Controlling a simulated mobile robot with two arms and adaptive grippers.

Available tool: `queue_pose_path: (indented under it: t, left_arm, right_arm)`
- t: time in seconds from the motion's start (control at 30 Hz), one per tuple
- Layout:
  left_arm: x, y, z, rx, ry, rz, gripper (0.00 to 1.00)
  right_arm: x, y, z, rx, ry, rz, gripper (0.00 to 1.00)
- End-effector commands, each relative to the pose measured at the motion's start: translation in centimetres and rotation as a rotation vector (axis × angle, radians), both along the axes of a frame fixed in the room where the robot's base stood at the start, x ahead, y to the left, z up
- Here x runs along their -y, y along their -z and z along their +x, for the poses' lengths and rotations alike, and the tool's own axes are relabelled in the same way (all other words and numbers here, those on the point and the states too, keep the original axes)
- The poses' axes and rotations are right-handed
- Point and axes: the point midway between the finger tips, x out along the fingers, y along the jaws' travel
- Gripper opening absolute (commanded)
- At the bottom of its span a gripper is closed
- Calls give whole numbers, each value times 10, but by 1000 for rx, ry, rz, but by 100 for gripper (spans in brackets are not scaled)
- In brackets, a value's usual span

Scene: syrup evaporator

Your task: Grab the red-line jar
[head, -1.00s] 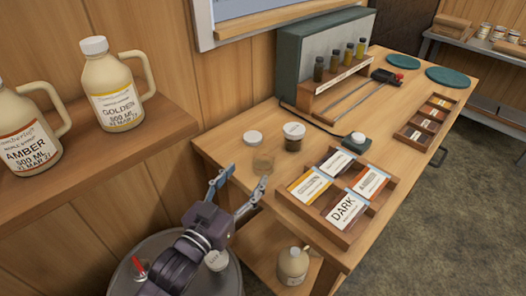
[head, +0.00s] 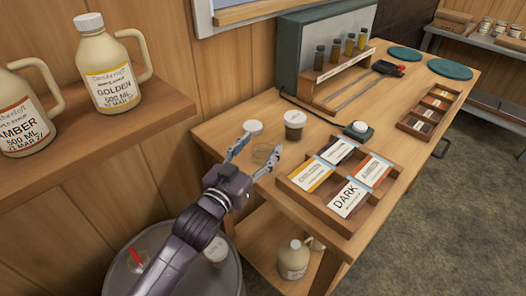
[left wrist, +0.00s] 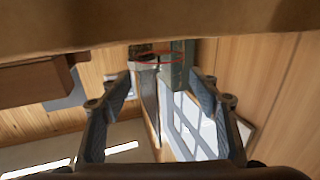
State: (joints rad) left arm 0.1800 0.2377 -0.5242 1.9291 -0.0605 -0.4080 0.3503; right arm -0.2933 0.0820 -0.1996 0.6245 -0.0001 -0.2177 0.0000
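A small clear glass jar (head: 266,153) stands near the left edge of the wooden bench. In the left wrist view a clear jar with a thin red line (left wrist: 158,58) shows ahead, between the fingertips. My left gripper (head: 252,160) is open, with its two fingers apart on either side of the near part of the jar in the head view. I cannot tell whether either finger touches the glass. The open fingers also show in the left wrist view (left wrist: 162,85). My right gripper is not in view.
A white lid (head: 253,127) and a dark-filled jar (head: 294,125) are behind the glass jar. A wooden label tray (head: 314,210) lies close on the right. A rack of sample bottles (head: 342,70) stands farther back. A shelf with syrup jugs (head: 112,88) is at left.

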Motion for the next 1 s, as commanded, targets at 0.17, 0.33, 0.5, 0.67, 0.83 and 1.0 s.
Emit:
queue_pose_path:
  t: [0.17, 0.33, 0.5, 0.67, 0.83, 1.0]
  left_arm:
    - [0, 0, 0, 0, 0, 0, 35]
    - [0, 0, 0, 0, 0, 1, 16]
    - [0, -1, 0, 1, 0, 0, 13]
    - [0, -8, 0, 5, 0, -1, 13]
    - [0, -38, 0, 9, 0, -1, 13]
    - [0, -73, 0, 7, 0, -2, 13]
  right_arm:
    - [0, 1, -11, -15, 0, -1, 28]
    - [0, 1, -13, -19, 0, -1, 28]
    - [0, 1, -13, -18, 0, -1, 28]
    - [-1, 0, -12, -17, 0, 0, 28]
    - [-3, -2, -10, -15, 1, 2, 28]
    - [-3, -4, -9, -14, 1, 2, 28]
